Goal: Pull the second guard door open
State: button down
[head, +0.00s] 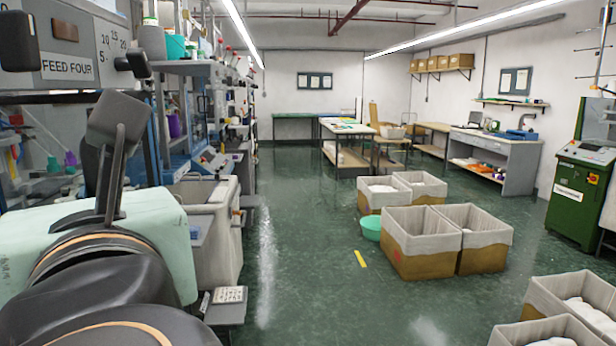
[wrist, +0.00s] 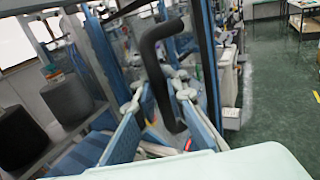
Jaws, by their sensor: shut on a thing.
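In the wrist view a black bent handle (wrist: 160,70) stands upright between the fingers of my gripper (wrist: 160,90). The gripper is shut on the handle, its pale fingertips on either side of the bar. A clear guard door with a dark edge post (wrist: 208,60) shows behind the handle. I cannot tell from these views how far the door stands open, or which door of the row it is. In the head view my own arm fills the lower left and hides the gripper and handle.
Dark cones (wrist: 68,98) stand on a shelf at the left of the wrist view. In the head view a FEED FOUR sign (head: 67,68) hangs upper left. A grey bin (head: 210,235) stands beside my arm.

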jog(key=shift+f, duration=0.15)
jog(key=c, duration=2)
grip_release()
jog(key=shift+d, duration=0.1)
jog(key=shift+s, duration=0.1)
jog(key=shift+v, duration=3.7)
